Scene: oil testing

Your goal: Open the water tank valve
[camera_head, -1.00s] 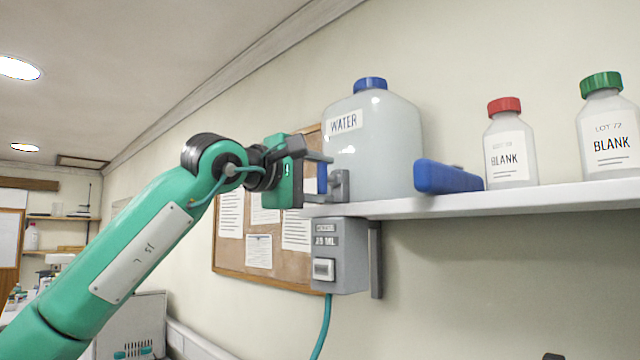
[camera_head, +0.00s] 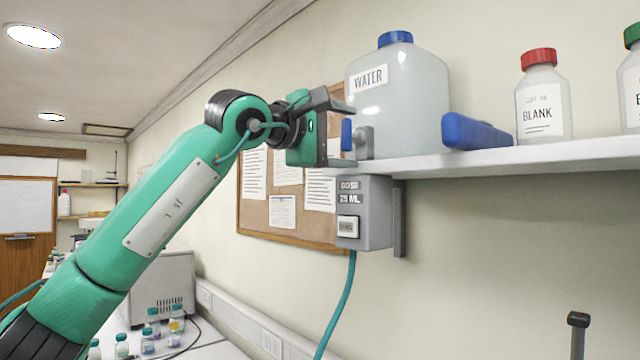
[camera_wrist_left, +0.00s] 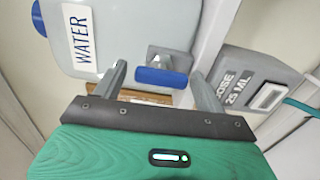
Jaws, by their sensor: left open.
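The white water tank (camera_head: 420,100), labelled WATER with a blue cap, stands at the left end of the shelf. Its valve has a blue handle (camera_head: 347,134) on a grey body (camera_head: 365,145) low on the tank's side. The handle stands upright in the head view. My left gripper (camera_head: 346,136) is open, with one finger above the handle and the other below it. The left wrist view shows the blue handle (camera_wrist_left: 160,77) between the two spread fingers (camera_wrist_left: 158,72), with a gap on each side. My right gripper is not in view.
A grey dose box (camera_head: 365,212) marked 25 ML hangs under the shelf (camera_head: 560,155), with a teal hose (camera_head: 335,310). A pinboard (camera_head: 255,215) is behind my gripper.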

